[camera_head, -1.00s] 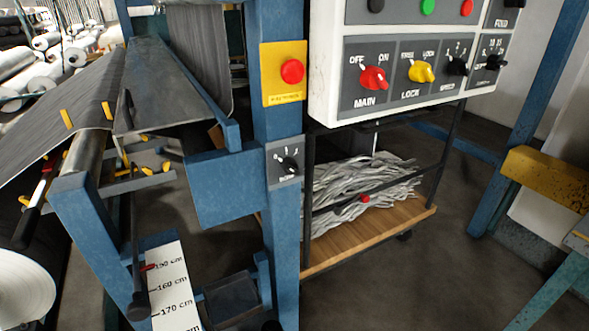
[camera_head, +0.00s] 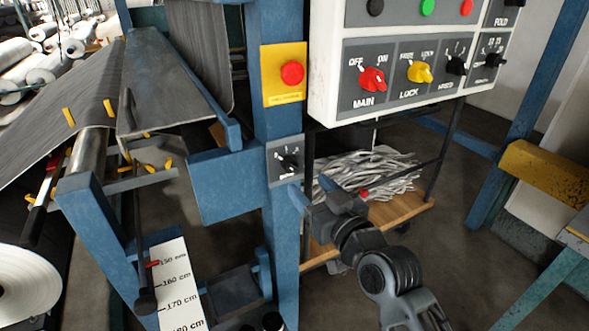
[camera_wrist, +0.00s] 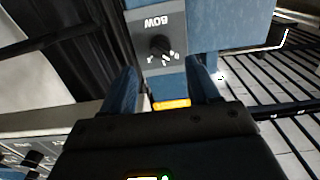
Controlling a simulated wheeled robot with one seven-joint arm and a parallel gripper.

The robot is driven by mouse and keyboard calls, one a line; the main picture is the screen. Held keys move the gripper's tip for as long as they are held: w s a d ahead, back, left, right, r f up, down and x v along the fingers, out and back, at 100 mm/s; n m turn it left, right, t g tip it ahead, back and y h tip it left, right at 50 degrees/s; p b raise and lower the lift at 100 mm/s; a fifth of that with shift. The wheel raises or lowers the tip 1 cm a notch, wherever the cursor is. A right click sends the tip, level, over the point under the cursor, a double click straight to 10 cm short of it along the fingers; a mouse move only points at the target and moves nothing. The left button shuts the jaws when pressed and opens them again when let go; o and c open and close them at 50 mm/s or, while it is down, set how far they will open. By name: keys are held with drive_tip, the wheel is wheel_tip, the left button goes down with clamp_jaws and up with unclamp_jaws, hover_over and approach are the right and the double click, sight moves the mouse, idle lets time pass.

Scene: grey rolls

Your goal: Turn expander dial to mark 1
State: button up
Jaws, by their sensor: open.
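A small black dial (camera_head: 289,161) sits on a grey plate on the blue post, below the yellow emergency-stop box. I take it as the expander dial. In the wrist view this dial (camera_wrist: 161,47) appears upside down, with a label that seems to read BOW and white marks around it. Which mark its pointer faces is too small to tell. My gripper (camera_wrist: 165,84) is open, with its two blue fingers apart and the dial beyond them, roughly between their lines. In the head view my gripper (camera_head: 301,199) is just below and right of the plate, apparently apart from the dial.
A white control panel (camera_head: 322,60) with a red MAIN knob (camera_head: 372,79), a yellow LOCK knob (camera_head: 420,71) and black knobs hangs to the upper right. A red stop button (camera_head: 292,73) is above the dial. A cart with grey strips (camera_head: 385,170) stands behind my arm.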

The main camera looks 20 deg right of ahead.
sight(295, 171)
drive_tip(key=w, duration=0.5)
drive_tip(key=w+p, duration=0.1)
drive_tip(key=w, duration=0.1)
drive_tip(key=shift+w+a, duration=0.25)
drive_tip(key=shift+a, duration=0.05)
drive_tip(key=c, duration=1)
drive_tip(key=shift+m, duration=0.4)
drive_tip(key=m+p, duration=0.2)
drive_tip(key=m, duration=0.2)
drive_tip(key=shift+r, duration=0.1)
drive_tip(key=shift+m+p, duration=0.7)
drive_tip(key=shift+m, duration=1.3)
